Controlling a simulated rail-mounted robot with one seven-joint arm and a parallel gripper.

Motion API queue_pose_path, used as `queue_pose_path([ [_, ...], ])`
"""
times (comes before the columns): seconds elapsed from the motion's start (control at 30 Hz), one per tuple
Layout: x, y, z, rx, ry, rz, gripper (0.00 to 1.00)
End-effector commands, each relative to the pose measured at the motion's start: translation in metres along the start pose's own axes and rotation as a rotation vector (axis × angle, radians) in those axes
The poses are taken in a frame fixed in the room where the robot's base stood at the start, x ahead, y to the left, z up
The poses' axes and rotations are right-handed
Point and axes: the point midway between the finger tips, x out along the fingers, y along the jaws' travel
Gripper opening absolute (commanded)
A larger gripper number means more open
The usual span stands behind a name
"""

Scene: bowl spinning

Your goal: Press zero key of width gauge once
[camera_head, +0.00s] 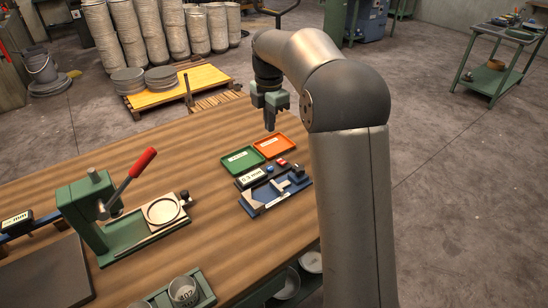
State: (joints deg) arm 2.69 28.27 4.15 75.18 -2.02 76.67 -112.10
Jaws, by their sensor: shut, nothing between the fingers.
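A blue gauge (281,193) with a small white display (251,177) sits on the wooden table, right of the middle. The display seems to read about 0.3 mm. A small red part (282,162) shows at its back edge; I cannot tell whether it is the zero key. Another device with a display (17,221) stands at the far left edge, partly out of view; I cannot tell which one is the width gauge. My gripper (270,129) points down, shut and empty, above the table's back part, behind the blue gauge and apart from it.
A green tray (242,159) and an orange tray (273,145) lie just behind the blue gauge. A green press (87,215) with a red-handled lever (142,162) stands at the left. A dark plate (42,277) lies front left. Bare table separates press and gauge.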

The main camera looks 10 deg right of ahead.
Motion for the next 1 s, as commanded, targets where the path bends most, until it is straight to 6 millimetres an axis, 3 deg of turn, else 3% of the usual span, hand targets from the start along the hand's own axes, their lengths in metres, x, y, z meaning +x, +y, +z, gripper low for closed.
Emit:
queue_pose_path([
  [0.33,0.012,0.000,0.000,0.003,0.001,-0.001,0.00],
  [0.8,0.105,-0.001,-0.001,0.004,0.001,-0.004,0.00],
  [1.0,0.131,0.000,-0.001,0.003,0.001,-0.001,0.00],
])
